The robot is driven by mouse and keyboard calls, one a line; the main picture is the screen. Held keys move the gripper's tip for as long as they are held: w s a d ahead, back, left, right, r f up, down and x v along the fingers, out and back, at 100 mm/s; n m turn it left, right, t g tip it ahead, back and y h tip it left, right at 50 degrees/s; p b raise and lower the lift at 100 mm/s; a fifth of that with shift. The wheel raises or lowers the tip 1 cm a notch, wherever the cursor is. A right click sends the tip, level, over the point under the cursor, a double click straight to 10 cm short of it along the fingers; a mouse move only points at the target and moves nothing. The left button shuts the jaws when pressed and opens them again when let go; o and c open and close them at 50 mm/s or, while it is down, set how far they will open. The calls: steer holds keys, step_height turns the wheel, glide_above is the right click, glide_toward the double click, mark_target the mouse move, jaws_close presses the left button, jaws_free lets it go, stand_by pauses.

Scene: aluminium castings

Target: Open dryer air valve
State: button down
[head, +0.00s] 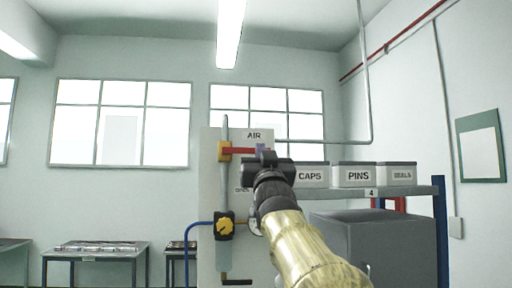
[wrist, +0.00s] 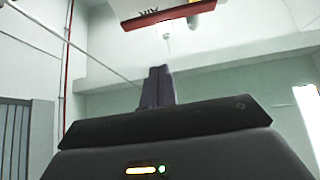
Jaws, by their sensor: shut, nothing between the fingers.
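The lever also shows in the wrist view (wrist: 168,17), near the top edge. My gripper (head: 261,149) is at the lever's right end in the head view, with its purple fingers shut and empty. In the wrist view the fingertips (wrist: 157,70) lie below the lever with a gap in the picture. I cannot tell whether they touch it. My wrist hides part of the panel.
Below the valve are a yellow knob (head: 225,227) on a dark regulator and a blue hose (head: 192,225). Right of the panel are bins marked CAPS (head: 311,176) and PINS (head: 352,176), and a grey box (head: 375,245). A table (head: 97,248) stands at the left.

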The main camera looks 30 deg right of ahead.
step_height(320, 180, up, 7)
steer(key=p, duration=0.9)
glide_above(247, 151)
steer(key=s+d, duration=0.2)
steer(key=shift+s+a+f+p, duration=0.1)
steer(key=shift+s+f+p, duration=0.1)
steer(key=shift+f, duration=1)
steer(key=shift+s+a+f+p, duration=0.1)
steer(key=shift+f+p, duration=0.1)
steer(key=shift+f, duration=1)
steer(key=shift+f, duration=0.15)
